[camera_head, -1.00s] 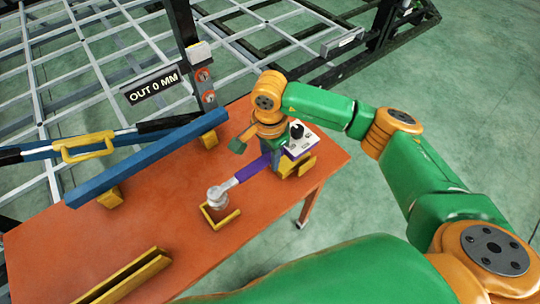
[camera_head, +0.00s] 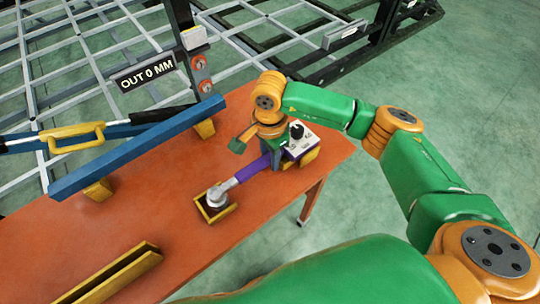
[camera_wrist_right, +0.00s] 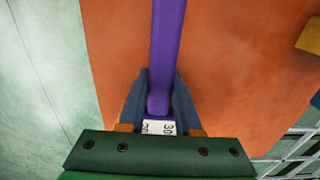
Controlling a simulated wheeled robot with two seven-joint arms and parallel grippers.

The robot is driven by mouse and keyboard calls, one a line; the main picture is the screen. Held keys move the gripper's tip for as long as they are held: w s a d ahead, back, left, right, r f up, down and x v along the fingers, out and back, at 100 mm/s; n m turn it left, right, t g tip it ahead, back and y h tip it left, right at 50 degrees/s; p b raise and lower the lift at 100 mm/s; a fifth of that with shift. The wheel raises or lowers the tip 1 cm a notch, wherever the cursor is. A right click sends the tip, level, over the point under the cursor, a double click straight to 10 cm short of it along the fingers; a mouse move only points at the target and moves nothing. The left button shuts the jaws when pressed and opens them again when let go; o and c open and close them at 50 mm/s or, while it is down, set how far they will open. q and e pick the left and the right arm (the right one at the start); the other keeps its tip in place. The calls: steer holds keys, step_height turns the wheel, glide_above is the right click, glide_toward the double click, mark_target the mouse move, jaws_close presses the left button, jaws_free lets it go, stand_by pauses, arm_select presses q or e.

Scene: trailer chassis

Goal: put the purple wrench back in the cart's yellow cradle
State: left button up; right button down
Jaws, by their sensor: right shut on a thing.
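The wrench has a purple handle (camera_head: 252,169) and a round grey metal head (camera_head: 216,196). Its head is over or inside the yellow cradle (camera_head: 226,214) on the orange cart (camera_head: 165,240); I cannot tell whether it touches the bottom. My right gripper (camera_head: 272,155) is shut on the purple handle near its white dial end (camera_head: 299,143), above a second yellow support (camera_head: 311,157). In the right wrist view the handle (camera_wrist_right: 168,45) runs between the two fingers of the gripper (camera_wrist_right: 160,88). My left gripper is out of view.
A blue bar (camera_head: 135,152) rests on yellow blocks along the cart's far side. A yellow channel (camera_head: 115,277) lies at the near left. A sign reading OUT 0 MM (camera_head: 146,76) stands behind, before the grey chassis grid (camera_head: 90,50).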

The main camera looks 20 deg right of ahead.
steer(key=shift+b, duration=0.45)
stand_by(0.3)
steer(key=shift+c, duration=0.2)
jaws_free()
steer(key=shift+s, duration=0.1)
steer(key=shift+r, duration=0.1)
steer(key=shift+r+p, duration=2.65)
steer(key=shift+r, duration=1.35)
steer(key=shift+f, duration=0.1)
